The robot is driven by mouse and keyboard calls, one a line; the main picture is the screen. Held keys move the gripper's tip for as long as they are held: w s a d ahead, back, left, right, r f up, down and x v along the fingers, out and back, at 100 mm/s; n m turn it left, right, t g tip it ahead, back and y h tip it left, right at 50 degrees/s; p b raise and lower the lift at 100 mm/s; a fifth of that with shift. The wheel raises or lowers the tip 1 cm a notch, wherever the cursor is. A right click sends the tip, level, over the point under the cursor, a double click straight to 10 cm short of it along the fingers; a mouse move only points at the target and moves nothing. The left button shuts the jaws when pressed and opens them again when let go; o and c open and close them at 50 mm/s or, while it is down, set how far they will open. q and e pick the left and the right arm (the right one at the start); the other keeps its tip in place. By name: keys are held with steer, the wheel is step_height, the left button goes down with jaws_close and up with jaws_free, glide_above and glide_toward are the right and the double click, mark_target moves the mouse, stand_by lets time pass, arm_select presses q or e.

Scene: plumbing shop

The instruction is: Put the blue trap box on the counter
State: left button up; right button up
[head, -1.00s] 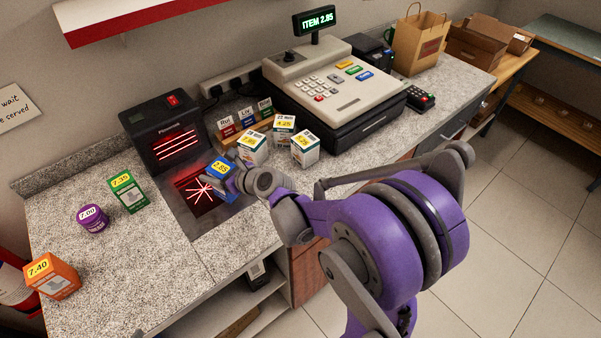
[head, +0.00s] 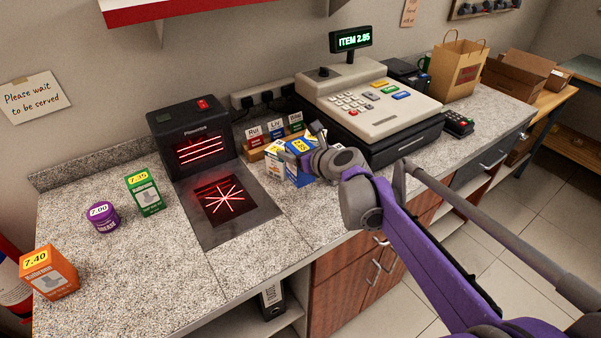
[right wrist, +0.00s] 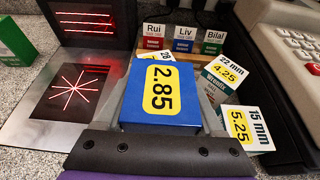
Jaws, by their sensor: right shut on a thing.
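The blue trap box (head: 299,174), with a yellow 2.85 label, is in my right gripper (head: 302,152), which is shut on it. In the right wrist view the blue box (right wrist: 135,112) fills the middle, between the fingers. It is to the right of the scanner, in front of the name-card holder and over or among the white boxes; whether it touches the counter I cannot tell. The counter (head: 190,268) is speckled grey stone. My left gripper is not in view.
The scanner (head: 222,199) glows red. A green box (head: 145,193), a purple tub (head: 103,217) and an orange box (head: 50,272) stand left. White boxes labelled 4.25 (right wrist: 222,75) and 5.25 (right wrist: 246,130) are close right of the blue box. The register (head: 375,110) stands behind right.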

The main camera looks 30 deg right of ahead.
mark_target(295, 168)
steer(key=shift+f, duration=2.65)
steer(key=shift+b, duration=0.3)
steer(key=shift+f, duration=0.2)
steer(key=o, duration=1.6)
steer(key=shift+r, duration=0.1)
steer(key=shift+s+r, duration=0.1)
steer(key=shift+r, duration=0.15)
steer(key=p+v, duration=0.1)
steer(key=v, duration=1)
steer(key=shift+s+r, duration=0.1)
steer(key=shift+s, duration=0.3)
